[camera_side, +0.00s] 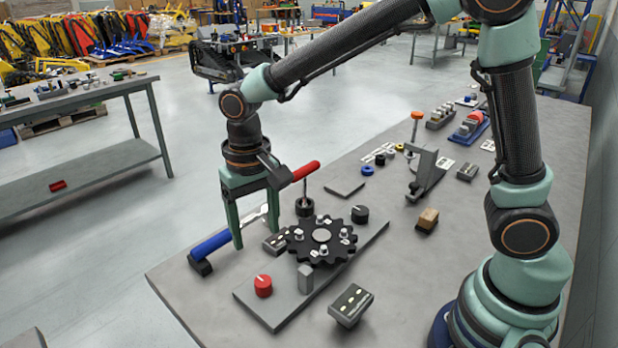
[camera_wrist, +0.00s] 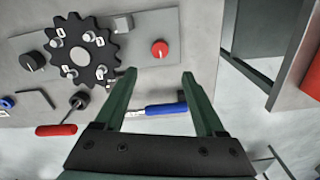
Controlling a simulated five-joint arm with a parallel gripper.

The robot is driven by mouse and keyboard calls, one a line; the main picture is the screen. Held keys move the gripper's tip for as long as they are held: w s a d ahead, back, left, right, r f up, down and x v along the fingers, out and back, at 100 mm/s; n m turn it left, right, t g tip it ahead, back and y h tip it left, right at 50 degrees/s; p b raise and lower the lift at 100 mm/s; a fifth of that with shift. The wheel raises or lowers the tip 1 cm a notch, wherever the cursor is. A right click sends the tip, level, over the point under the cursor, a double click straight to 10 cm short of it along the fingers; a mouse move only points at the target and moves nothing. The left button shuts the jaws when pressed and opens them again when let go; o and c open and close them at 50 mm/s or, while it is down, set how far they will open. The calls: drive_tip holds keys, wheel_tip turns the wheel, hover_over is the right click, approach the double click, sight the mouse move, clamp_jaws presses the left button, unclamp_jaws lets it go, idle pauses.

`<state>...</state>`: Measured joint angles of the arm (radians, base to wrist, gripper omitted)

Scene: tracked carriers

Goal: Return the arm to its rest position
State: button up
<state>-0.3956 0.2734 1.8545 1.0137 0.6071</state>
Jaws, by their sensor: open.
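My gripper (camera_side: 256,236) is open, its two green fingers pointing down near the left edge of the worktable. In the wrist view my gripper (camera_wrist: 159,75) shows its fingers spread wide. A blue-handled tool (camera_side: 212,245) lies by the fingers in the side view. In the wrist view its blue handle (camera_wrist: 166,109) shows between the fingers, but I cannot tell the height gap. Nothing is visibly gripped. The black toothed wheel (camera_side: 322,254) lies on a grey plate (camera_side: 248,297), right of my gripper.
A red knob (camera_side: 263,286), a black knob (camera_side: 360,214) and a grey block (camera_side: 305,279) are on the plate. A red-handled tool (camera_side: 307,170) rises close behind my gripper. A switch box (camera_side: 350,305) stands in front. More fixtures line the table's far right.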

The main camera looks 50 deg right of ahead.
drive_tip(key=s+d+r+n+t, duration=0.1)
drive_tip(key=s+d+r+t, duration=0.1)
drive_tip(key=s+d+r, duration=0.2)
drive_tip(key=s+d+r+n+t, duration=0.1)
drive_tip(key=s+d+r+t, duration=0.2)
drive_tip(key=d, duration=0.8)
wheel_tip(320, 180, up, 3)
drive_tip(key=shift+s+d+f+t, duration=0.15)
drive_tip(key=shift+s+d+t, duration=0.15)
drive_tip(key=shift+s, duration=0.5)
